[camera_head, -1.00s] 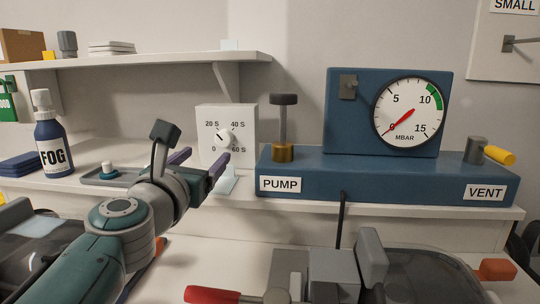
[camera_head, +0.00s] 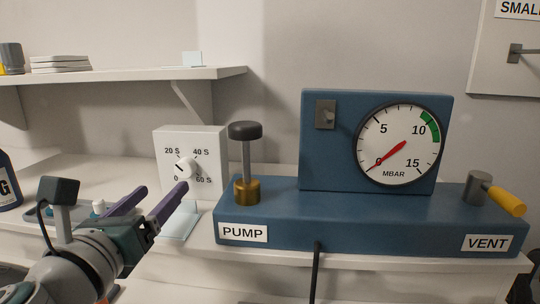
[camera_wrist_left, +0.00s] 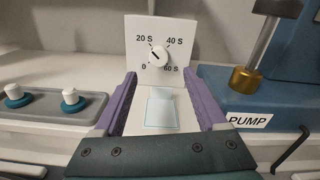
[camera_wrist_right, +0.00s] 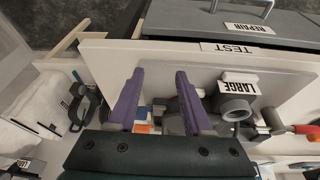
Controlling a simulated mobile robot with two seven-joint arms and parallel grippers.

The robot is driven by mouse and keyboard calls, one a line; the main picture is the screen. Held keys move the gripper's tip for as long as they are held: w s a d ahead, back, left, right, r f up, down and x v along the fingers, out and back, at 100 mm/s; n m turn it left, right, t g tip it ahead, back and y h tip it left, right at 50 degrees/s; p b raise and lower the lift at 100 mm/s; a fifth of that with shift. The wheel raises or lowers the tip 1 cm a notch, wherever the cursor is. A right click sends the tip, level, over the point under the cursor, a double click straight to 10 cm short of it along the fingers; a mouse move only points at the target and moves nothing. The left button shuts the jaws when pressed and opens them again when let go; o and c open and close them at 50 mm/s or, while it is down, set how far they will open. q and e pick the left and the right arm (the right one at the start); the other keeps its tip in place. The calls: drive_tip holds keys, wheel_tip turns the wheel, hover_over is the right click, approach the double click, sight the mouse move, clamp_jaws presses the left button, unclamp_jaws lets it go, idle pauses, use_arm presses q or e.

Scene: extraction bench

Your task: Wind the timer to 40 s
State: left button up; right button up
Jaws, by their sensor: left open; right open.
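The timer (camera_head: 208,172) is a white box with a dial marked 0, 20 S, 40 S and 60 S, standing on the bench left of the pump. Its round white knob (camera_head: 186,167) carries a dark pointer mark; I cannot tell its exact setting. The knob (camera_wrist_left: 158,56) also shows in the left wrist view, beyond and centred between the purple fingers. My left gripper (camera_head: 161,190) is open and empty in front of the timer, apart from the knob. My right gripper (camera_wrist_right: 159,75) is open and empty, away from the timer, above a board labelled TEST.
The blue pump unit (camera_head: 340,222) with its plunger (camera_head: 245,165) and gauge (camera_head: 398,145) stands close right of the timer. A pale blue pad (camera_wrist_left: 162,112) lies before the timer. A grey panel with knobs (camera_wrist_left: 45,106) sits at left. A shelf (camera_head: 120,78) hangs above.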

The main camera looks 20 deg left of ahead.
sight(182, 169)
use_arm(q)
drive_tip(key=b+x, duration=0.1)
drive_tip(key=x, duration=0.6)
drive_tip(key=shift+w+a+f, duration=0.1)
drive_tip(key=shift+w+a, duration=0.15)
drive_tip(key=shift+w, duration=0.05)
drive_tip(key=shift+w+a, duration=0.1)
drive_tip(key=shift+w, duration=0.3)
use_arm(e)
drive_tip(key=shift+s+a+f, duration=0.1)
drive_tip(key=shift+s+f, duration=0.5)
drive_tip(key=shift+f, duration=0.35)
use_arm(q)
clamp_jaws()
